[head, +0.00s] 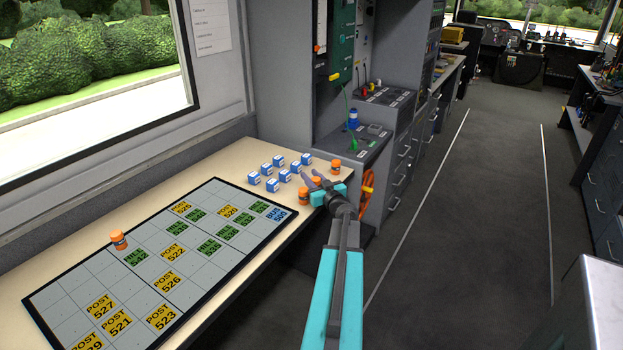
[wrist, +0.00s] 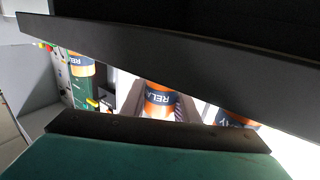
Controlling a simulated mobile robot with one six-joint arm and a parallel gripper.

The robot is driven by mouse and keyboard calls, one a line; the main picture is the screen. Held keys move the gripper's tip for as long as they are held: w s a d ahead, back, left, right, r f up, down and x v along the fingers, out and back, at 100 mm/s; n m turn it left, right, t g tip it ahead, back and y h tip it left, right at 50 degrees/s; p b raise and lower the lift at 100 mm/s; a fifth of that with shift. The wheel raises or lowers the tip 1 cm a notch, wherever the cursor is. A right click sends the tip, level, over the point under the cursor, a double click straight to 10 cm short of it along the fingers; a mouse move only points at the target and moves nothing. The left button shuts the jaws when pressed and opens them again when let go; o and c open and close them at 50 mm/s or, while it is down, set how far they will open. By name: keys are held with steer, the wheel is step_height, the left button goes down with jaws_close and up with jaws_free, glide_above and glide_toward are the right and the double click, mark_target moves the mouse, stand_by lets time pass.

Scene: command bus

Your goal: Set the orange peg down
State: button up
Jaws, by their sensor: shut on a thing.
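My gripper (head: 318,183) is shut on an orange peg (head: 316,181) above the far right end of the desk. In the wrist view the held peg (wrist: 158,101) shows an orange body with a dark blue band of upside-down lettering, between the two fingers. Two like orange pegs stand on the desk close by, one just left of my gripper (head: 304,197) and one behind it (head: 336,166). Another orange peg (head: 118,239) stands alone at the far left edge of the board. Whether the held peg touches the desk is hard to tell.
Several blue-and-white blocks (head: 285,175) stand left of my gripper. A cabinet with a green panel rises behind. The aisle floor (head: 450,220) is clear.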

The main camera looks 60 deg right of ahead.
steer(key=shift+f, duration=0.1)
steer(key=o, duration=1.1)
steer(key=shift+c, duration=0.2)
steer(key=shift+r+p, duration=0.2)
steer(key=shift+p, duration=1.5)
steer(key=shift+s+a+f+b, duration=0.2)
steer(key=shift+s+f+b, duration=0.05)
steer(key=shift+b, duration=0.1)
steer(key=shift+b+v, duration=0.55)
steer(key=shift+v, duration=0.6)
steer(key=b+v, duration=0.3)
steer(key=v, duration=0.8)
steer(key=shift+d+r, duration=0.15)
steer(key=shift+d, duration=0.15)
steer(key=shift+s, duration=0.1)
